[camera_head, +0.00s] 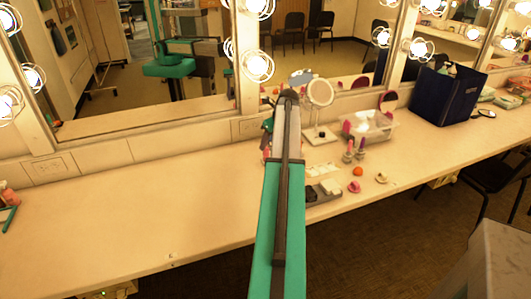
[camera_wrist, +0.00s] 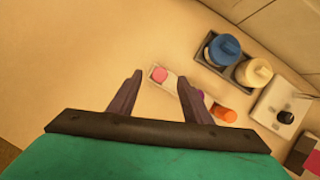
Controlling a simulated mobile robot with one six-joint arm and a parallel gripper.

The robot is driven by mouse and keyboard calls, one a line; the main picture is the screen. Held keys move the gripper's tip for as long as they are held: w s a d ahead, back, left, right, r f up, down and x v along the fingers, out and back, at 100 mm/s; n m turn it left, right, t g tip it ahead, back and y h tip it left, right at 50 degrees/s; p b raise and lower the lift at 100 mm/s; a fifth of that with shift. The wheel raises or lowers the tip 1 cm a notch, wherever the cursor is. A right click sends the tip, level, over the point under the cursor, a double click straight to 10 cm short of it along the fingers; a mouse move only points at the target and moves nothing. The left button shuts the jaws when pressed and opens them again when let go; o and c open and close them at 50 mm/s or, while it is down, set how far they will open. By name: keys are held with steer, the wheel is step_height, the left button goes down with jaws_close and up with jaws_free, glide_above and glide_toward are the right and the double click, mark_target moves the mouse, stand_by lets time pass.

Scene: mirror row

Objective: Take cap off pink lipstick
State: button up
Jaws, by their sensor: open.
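In the head view, a slim pink lipstick (camera_head: 349,147) stands upright on the counter, right of my arm, beside a purple one (camera_head: 361,147). My gripper (camera_wrist: 160,79) is open and empty in the wrist view, pointing down at the counter. A pink-topped piece (camera_wrist: 159,74) on a pale rectangular base shows between and beyond its fingertips. I cannot tell whether this piece is the lipstick or whether its cap is on. In the head view my arm hides the gripper and the counter behind it.
In the wrist view, an orange cylinder (camera_wrist: 223,113) lies near the right finger, by a purple item (camera_wrist: 203,98). Blue (camera_wrist: 222,48) and cream (camera_wrist: 254,72) jars stand in a grey tray. A round mirror (camera_head: 320,92) stands behind. The counter's left is mostly clear.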

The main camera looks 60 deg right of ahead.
mark_target(266, 152)
stand_by(0.3)
steer(key=shift+p+x, duration=0.35)
steer(key=shift+x, duration=0.5)
steer(key=shift+p+x, duration=0.35)
steer(key=shift+x, duration=1.35)
steer(key=shift+w, duration=0.1)
steer(key=c, duration=1.1)
